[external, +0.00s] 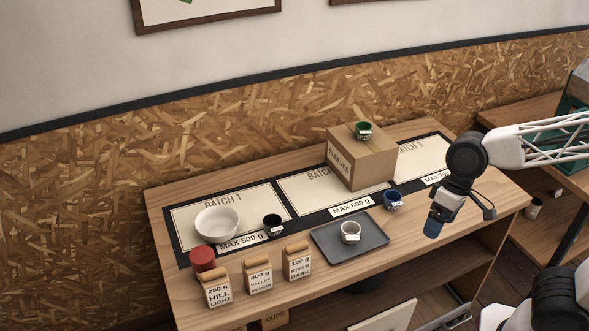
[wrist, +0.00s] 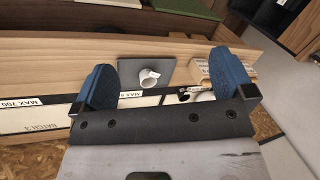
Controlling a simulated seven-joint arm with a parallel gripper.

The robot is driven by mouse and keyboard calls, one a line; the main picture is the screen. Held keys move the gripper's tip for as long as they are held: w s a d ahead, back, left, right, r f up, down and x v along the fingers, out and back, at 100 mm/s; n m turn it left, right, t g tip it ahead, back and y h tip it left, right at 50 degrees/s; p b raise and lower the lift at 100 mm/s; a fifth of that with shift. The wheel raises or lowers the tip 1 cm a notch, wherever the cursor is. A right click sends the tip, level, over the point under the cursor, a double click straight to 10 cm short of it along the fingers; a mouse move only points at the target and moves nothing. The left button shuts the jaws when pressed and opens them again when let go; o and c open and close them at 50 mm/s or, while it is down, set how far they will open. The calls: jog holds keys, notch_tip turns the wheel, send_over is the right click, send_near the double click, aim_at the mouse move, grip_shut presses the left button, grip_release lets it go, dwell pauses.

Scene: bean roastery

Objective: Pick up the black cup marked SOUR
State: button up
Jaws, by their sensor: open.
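A small black cup (external: 272,221) with a white tag stands at the lower right of the BATCH 1 card in the external view; its lettering is too small to read. In the wrist view a small dark shape, apparently this cup (wrist: 183,96), shows near the right finger. My gripper (external: 432,228) points down over the right part of the table, well to the right of the black cup. In the wrist view my gripper (wrist: 167,76) has its blue fingers wide apart with nothing held between them.
A white cup (external: 350,228) stands on a grey tray (external: 327,237). A blue cup (external: 393,201) is near the MAX 600 g label. A green cup (external: 363,128) sits on a cardboard box (external: 374,163). A white bowl (external: 217,222), red canister (external: 203,260) and several paper bags (external: 258,277) are at left.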

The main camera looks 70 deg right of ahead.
jog(key=w+f+m+y, duration=0.3)
jog(key=w+m, duration=0.2)
jog(key=w, duration=0.7)
jog(key=m+t+y, duration=0.5)
jog(key=m+t, duration=0.1)
jog(key=m, duration=0.9)
send_near(281, 220)
jog(key=x, duration=0.5)
jog(key=shift+w+d+f, duration=0.15)
jog(key=shift+d+f, duration=0.05)
jog(key=shift+d, duration=0.05)
jog(key=shift+x, duration=1.35)
jog(key=shift+r, duration=0.1)
jog(key=shift+x, duration=2.6)
jog(key=shift+a+r, duration=0.15)
jog(key=shift+r, duration=0.05)
